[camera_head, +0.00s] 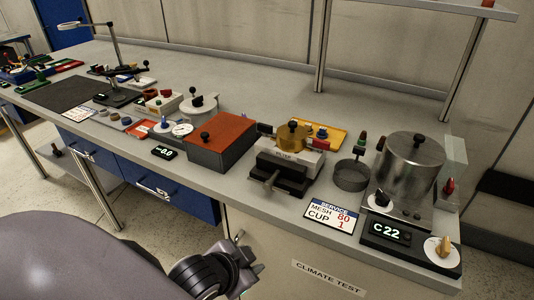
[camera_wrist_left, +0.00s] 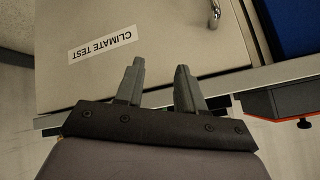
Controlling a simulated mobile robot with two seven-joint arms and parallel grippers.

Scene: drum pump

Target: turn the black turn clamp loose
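The filter unit (camera_head: 290,157), a silver and black block marked FILTER with a brass-coloured cap (camera_head: 292,135), stands mid-bench in the head view. A dark, handle-like part (camera_head: 271,181) sticks out of its front; I take it for the black turn clamp, but cannot be sure. My left gripper (camera_head: 249,253) is in front of the bench, below the top's edge, well short of the filter unit. In the left wrist view its two fingers (camera_wrist_left: 158,82) are apart with nothing between them, before the cabinet front. My right gripper is not in view.
A red-topped dark box (camera_head: 222,136) stands left of the filter unit. A mesh cup (camera_head: 350,176), a service card (camera_head: 331,215) and a steel drum (camera_head: 410,163) are to its right. Shelf posts (camera_head: 462,70) rise behind. The bench edge lies between my left gripper and these things.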

